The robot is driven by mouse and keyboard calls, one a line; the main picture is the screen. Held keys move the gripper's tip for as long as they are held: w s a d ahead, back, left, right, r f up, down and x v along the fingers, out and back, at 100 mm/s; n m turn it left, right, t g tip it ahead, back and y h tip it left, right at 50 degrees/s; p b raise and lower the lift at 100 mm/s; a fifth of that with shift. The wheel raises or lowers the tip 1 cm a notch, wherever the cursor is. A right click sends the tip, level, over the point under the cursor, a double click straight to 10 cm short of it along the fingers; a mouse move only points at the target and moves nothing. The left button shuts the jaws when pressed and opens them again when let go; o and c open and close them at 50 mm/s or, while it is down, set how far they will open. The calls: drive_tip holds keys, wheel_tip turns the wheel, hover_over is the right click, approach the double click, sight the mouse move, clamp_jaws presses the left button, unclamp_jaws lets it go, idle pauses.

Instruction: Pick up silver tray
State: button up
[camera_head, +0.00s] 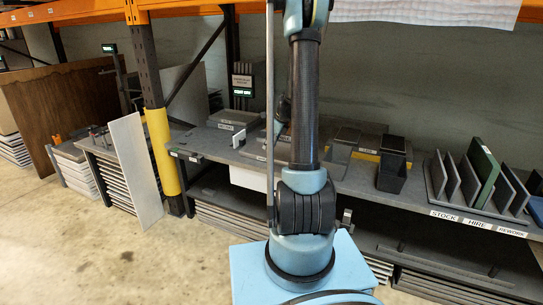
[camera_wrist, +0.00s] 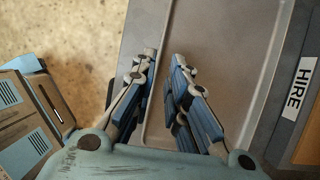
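A silver-grey tray (camera_wrist: 232,62) with a thin raised rim fills much of the wrist view, from the middle to the right. My gripper (camera_wrist: 164,56) is open, with its two blue-padded fingers apart. The tray's left rim runs between the fingers in the picture, the left finger outside it and the right finger over the tray's inside. Nothing is held. I cannot tell whether the fingertips touch the tray. In the head view my gripper is out of sight, and I cannot tell which grey tray there is this one.
A white HIRE label (camera_wrist: 300,88) lies right of the tray. In the head view, the grey bench (camera_head: 355,180) carries dark bins (camera_head: 393,172) and, at right, several upright trays including a green one (camera_head: 484,172). A yellow-wrapped post (camera_head: 163,150) stands left. Open floor lies front left.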

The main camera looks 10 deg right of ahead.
sight(265, 155)
drive_tip(key=shift+x, duration=3.45)
drive_tip(key=shift+r, duration=0.1)
clamp_jaws()
drive_tip(key=shift+w+r, duration=0.1)
